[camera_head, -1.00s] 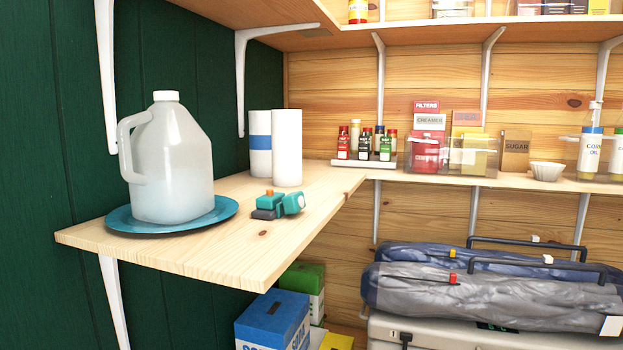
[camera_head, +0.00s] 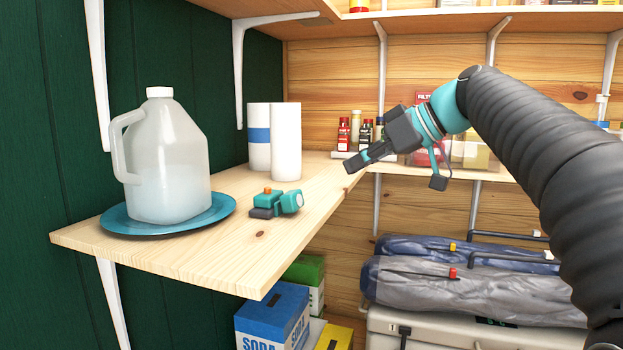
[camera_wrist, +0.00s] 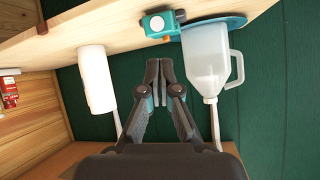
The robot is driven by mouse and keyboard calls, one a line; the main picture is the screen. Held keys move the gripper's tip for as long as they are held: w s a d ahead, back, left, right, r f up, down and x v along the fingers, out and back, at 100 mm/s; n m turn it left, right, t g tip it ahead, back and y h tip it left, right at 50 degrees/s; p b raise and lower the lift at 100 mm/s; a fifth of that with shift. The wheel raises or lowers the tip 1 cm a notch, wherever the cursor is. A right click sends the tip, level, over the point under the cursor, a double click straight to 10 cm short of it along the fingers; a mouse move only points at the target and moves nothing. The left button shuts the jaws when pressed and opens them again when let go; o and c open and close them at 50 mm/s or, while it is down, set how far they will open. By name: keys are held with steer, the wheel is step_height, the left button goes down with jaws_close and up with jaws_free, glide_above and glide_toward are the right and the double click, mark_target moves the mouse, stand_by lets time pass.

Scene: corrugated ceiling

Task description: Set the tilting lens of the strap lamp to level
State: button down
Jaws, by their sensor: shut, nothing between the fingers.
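The strap lamp (camera_head: 276,202) is a small teal and dark grey block with an orange button on top. It lies on the wooden shelf, its pale round lens (camera_head: 298,199) at the right end. Whether the lens is tilted is too small to tell. In the wrist view the lamp (camera_wrist: 160,25) is at the top, its white lens facing the camera. My gripper (camera_head: 349,169) is right of the lamp and above it, apart from it, off the shelf's front edge. In the wrist view my gripper (camera_wrist: 159,66) has its fingertips together, with nothing between them.
A milky jug (camera_head: 168,165) stands on a blue plate (camera_head: 115,222) left of the lamp. Two paper rolls (camera_head: 286,142) stand behind it. The wooden shelf (camera_head: 240,262) is bare in front of the lamp. Small spice bottles (camera_head: 344,134) stand on the back shelf.

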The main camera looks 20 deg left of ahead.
steer(key=w+a+r+n+g+y, duration=0.1)
steer(key=w+a+r+n+y, duration=0.1)
steer(key=a+r+n, duration=0.1)
glide_above(297, 196)
step_height(297, 196, down, 4)
steer(key=f, duration=0.1)
steer(key=f+b, duration=0.1)
steer(key=shift+s+d+f+g, duration=0.1)
steer(key=shift+d+f+g, duration=0.2)
steer(key=shift+d+f+n, duration=0.15)
steer(key=shift+f+n, duration=0.15)
steer(key=shift+f, duration=0.35)
steer(key=shift+d+f+b, duration=0.2)
steer(key=shift+f+b, duration=0.35)
steer(key=shift+b, duration=0.15)
steer(key=shift+d+f+b, duration=0.15)
steer(key=shift+f+b, duration=0.35)
steer(key=shift+b, duration=0.2)
